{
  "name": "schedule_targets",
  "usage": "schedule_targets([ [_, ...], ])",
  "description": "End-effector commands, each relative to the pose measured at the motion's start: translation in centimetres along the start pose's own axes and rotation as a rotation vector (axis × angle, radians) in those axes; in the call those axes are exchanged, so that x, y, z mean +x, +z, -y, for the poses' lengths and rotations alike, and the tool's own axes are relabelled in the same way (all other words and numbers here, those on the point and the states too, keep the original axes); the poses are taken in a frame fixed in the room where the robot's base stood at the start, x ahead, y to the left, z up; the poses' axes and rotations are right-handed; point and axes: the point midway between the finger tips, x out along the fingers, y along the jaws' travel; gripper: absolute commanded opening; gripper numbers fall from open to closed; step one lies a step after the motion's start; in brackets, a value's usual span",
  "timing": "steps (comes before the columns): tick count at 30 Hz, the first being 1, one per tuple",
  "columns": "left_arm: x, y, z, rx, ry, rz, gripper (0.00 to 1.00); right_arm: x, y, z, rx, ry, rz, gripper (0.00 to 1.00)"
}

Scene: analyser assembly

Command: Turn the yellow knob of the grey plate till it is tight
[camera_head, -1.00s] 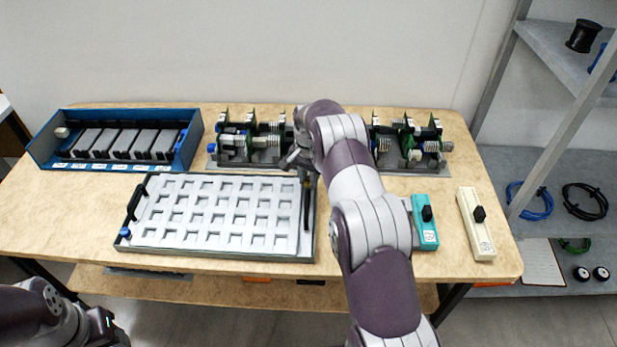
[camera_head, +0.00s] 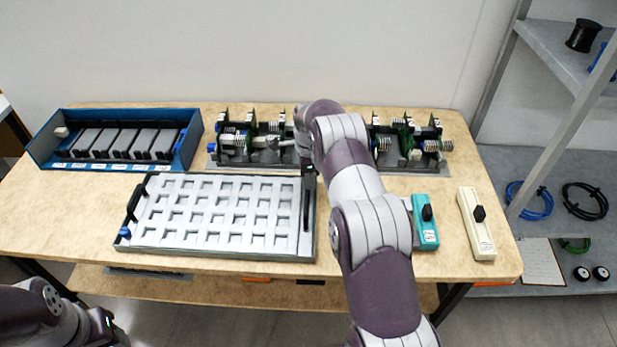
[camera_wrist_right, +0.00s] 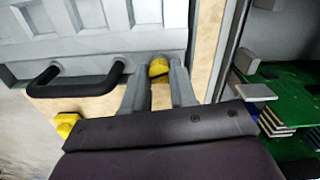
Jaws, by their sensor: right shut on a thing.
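The grey plate (camera_head: 215,212) with rows of square pockets lies on the table, left of my right arm. My right gripper (camera_wrist_right: 158,70) is at its right end, shut on the yellow knob (camera_wrist_right: 158,66), which shows between the fingertips in the right wrist view. In the head view my wrist hides this knob. A black handle (camera_wrist_right: 76,82) of the plate is beside the gripper in the wrist view. A second yellow part (camera_wrist_right: 66,124) is left of the gripper there.
A blue bin (camera_head: 190,145) with several dark modules stands at the back left. Green board assemblies (camera_head: 255,138) stand behind the plate, close to my right wrist. A teal box (camera_head: 424,232) and a cream box (camera_head: 474,232) lie right of my arm.

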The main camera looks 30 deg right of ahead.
Motion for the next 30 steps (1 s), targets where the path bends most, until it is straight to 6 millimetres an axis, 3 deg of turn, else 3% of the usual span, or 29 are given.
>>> schedule_targets([
  [1,-0.06,-0.01,0.0,0.0,0.0,0.0,0.53,-0.65,-0.03,0.48,0.042,-0.017,0.001,0.0],
  [30,0.02,0.0,0.0,0.0,0.0,0.0,0.53,-0.8,0.02,0.54,0.946,-0.019,0.011,0.0],
])
